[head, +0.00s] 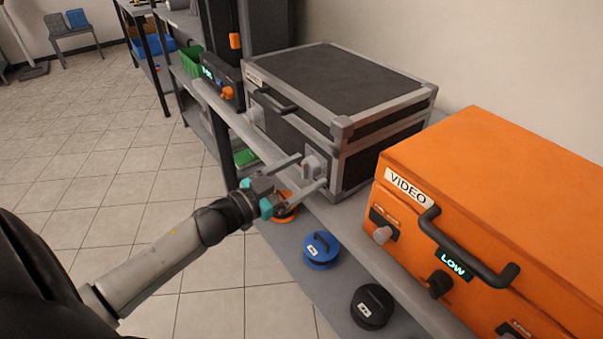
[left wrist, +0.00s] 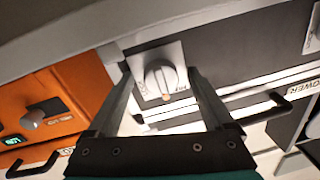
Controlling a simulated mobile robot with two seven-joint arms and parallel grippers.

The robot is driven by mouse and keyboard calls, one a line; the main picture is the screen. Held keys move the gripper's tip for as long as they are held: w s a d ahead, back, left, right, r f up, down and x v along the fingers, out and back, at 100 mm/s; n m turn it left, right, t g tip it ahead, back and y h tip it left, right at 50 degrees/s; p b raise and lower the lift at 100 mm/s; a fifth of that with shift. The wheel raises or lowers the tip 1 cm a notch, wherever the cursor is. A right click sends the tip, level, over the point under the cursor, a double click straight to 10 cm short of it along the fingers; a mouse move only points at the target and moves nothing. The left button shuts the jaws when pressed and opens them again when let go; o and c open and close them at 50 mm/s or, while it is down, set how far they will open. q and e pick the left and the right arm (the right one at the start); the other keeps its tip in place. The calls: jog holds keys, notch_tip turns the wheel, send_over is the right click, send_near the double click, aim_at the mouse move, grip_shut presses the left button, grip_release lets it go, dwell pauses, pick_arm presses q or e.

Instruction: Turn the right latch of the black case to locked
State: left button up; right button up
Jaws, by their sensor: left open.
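The black case (head: 335,85) with grey metal edging stands on the shelf, its front handle (head: 272,98) facing the aisle. Its right latch (head: 313,160) is a pale knob on a square plate at the front right. The latch also shows in the left wrist view (left wrist: 160,78), with an orange mark at the knob's lower end and small lettering on the plate. My left gripper (head: 312,171) is open, with its fingers on either side of the latch knob. In the left wrist view gaps show between knob and fingers. My right gripper is out of view.
An orange case (head: 500,180) labelled VIDEO, with a black handle, stands close on the right. Blue (head: 321,249) and black (head: 372,305) round items lie on the lower shelf. A green bin (head: 191,60) is farther back. The tiled floor at left is clear.

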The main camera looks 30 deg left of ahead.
pick_arm(q)
grip_shut()
dwell(0.6)
